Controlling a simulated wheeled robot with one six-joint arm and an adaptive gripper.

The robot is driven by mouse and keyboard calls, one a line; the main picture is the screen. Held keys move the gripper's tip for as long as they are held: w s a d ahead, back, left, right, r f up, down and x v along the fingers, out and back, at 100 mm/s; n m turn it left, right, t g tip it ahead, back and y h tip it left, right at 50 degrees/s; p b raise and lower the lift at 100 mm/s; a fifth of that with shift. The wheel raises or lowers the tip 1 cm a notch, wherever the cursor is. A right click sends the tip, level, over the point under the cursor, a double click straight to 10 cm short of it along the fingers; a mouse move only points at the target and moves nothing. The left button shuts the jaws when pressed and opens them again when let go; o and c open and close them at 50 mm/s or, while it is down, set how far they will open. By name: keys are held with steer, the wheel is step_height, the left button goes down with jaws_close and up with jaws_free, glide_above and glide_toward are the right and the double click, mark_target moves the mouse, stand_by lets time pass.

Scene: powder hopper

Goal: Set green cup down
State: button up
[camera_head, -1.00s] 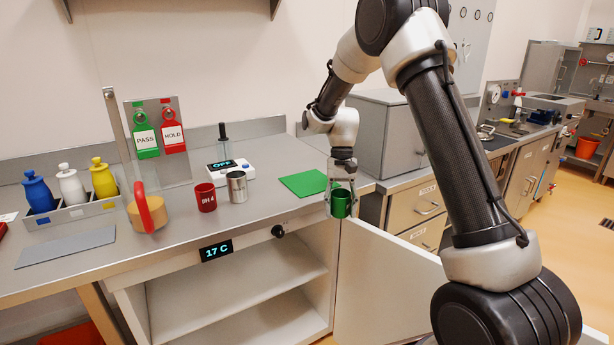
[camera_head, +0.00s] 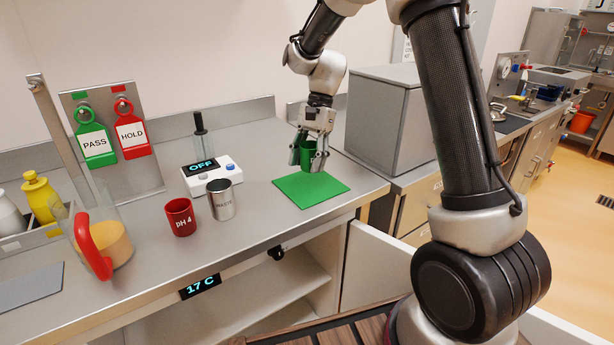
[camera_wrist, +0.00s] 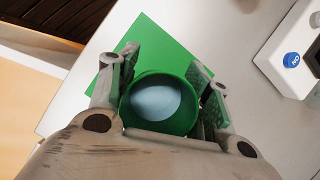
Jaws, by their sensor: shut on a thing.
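My gripper (camera_head: 308,158) is shut on the green cup (camera_head: 307,150), with a finger on each side of it. In the wrist view the green cup (camera_wrist: 160,104) sits upright between the fingers, and a pale, bluish-white round surface shows inside. The green mat (camera_head: 311,188) lies flat on the counter near its front edge. The cup is over or just behind the mat's back part in the head view. The frames do not clearly show whether its base touches anything. The mat also shows behind the cup in the wrist view (camera_wrist: 150,50).
A red DH 4 cup (camera_head: 180,217) and a steel cup (camera_head: 222,200) stand left of the mat. Behind them is a white device reading OFF (camera_head: 212,177). A grey cabinet (camera_head: 385,125) stands close on the right. An open cabinet door (camera_head: 375,265) hangs below the counter.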

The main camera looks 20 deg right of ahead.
mark_target(308, 187)
steer(key=shift+f, duration=2.45)
steer(key=shift+f, duration=0.1)
steer(key=o, duration=1.1)
steer(key=shift+c, duration=0.2)
